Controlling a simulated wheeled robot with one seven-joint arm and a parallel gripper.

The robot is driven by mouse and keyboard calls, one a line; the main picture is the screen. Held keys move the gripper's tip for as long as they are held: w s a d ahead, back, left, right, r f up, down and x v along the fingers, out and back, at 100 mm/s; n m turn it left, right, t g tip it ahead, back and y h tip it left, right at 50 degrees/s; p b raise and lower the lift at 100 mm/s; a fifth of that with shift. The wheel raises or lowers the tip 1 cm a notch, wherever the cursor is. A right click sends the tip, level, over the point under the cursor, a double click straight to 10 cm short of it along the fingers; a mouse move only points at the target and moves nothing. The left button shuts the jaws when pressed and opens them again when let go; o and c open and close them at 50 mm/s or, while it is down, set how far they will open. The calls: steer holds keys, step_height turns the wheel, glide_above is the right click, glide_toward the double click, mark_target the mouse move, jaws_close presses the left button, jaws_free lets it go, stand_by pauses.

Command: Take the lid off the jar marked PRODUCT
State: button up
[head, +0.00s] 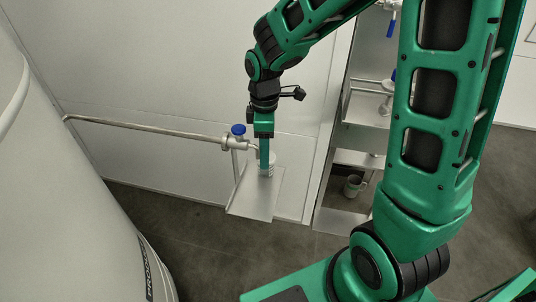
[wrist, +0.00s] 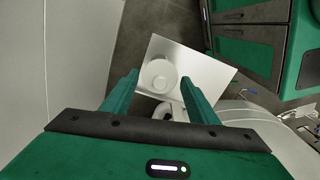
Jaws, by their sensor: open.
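A pale round jar with a white lid (wrist: 158,75) stands on a small metal shelf (wrist: 205,70). In the wrist view I look down on its lid, which appears to be on; no marking on the jar is readable. In the head view the jar (head: 271,168) is partly hidden behind my finger. My gripper (wrist: 160,78) is open and points down, its two green fingers on either side of the lid in the picture. I cannot tell whether they touch it. My gripper also shows in the head view (head: 264,160).
A pipe (head: 160,127) with a blue-handled valve (head: 238,131) runs along the wall and ends beside the jar. A large tank (head: 80,170) with dark lettering fills the left. A metal rack (head: 345,158) with a mug (head: 354,185) stands to the right. Floor is clear in front.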

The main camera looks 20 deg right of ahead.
steer(key=c, duration=0.8)
steer(key=shift+r, duration=0.1)
